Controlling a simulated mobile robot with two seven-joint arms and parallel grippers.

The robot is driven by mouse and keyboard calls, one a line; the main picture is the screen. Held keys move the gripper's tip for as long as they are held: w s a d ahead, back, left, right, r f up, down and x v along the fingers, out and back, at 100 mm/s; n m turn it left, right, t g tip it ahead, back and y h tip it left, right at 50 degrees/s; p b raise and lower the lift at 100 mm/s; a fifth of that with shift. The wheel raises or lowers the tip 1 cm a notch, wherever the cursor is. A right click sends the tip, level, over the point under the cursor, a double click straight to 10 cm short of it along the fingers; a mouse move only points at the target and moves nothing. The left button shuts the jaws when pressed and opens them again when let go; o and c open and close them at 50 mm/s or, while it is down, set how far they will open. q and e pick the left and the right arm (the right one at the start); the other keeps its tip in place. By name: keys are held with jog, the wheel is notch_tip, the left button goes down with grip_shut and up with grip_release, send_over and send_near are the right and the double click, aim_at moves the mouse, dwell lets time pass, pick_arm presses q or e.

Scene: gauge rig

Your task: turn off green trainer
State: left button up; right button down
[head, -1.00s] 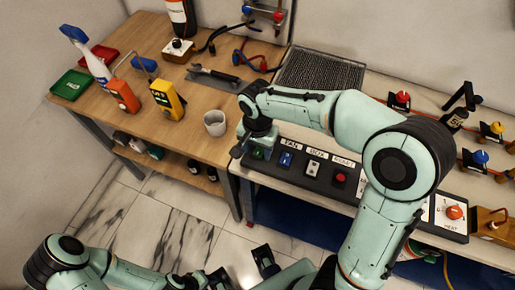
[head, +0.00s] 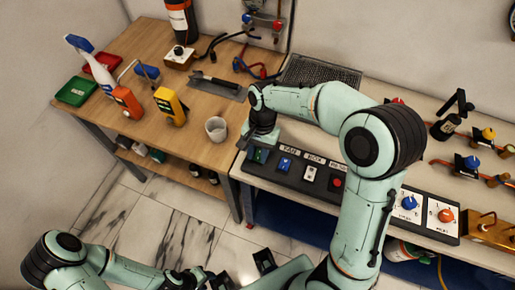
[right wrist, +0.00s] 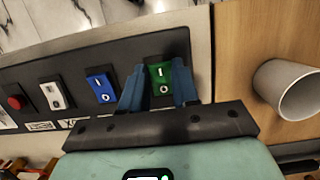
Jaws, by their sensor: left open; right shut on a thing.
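The green rocker switch (right wrist: 159,77) is at one end of a dark control panel (head: 310,190). In the right wrist view it sits between the two blue fingers of my right gripper (right wrist: 159,88), which is shut on it. The marks I and O show on its face. In the head view my right gripper (head: 248,145) is at the panel's left end and partly covers the green switch (head: 258,154). My left gripper (head: 243,271) is open and empty, low over the floor at the bottom of the view.
A blue rocker (right wrist: 101,88), a white rocker (right wrist: 53,95) and a red button (right wrist: 14,102) line the panel beside the green switch. A pale cup (head: 216,129) stands near the wooden table's edge. Blue (head: 410,202) and orange (head: 446,215) dials are farther right.

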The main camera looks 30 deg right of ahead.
jog(key=shift+w, duration=0.1)
pick_arm(q)
jog(key=shift+w+r, duration=0.1)
jog(key=shift+r, duration=0.2)
pick_arm(e)
jog(key=c, duration=0.8)
grip_release()
jog(key=shift+c, duration=0.2)
pick_arm(q)
jog(key=r+p, duration=0.1)
jog(key=w+r+p, duration=0.1)
jog(key=shift+w+r, duration=0.3)
jog(key=shift+r, duration=0.05)
pick_arm(e)
jog(key=v, duration=1.3)
jog(key=shift+d+r, duration=0.2)
jog(key=shift+d, duration=0.05)
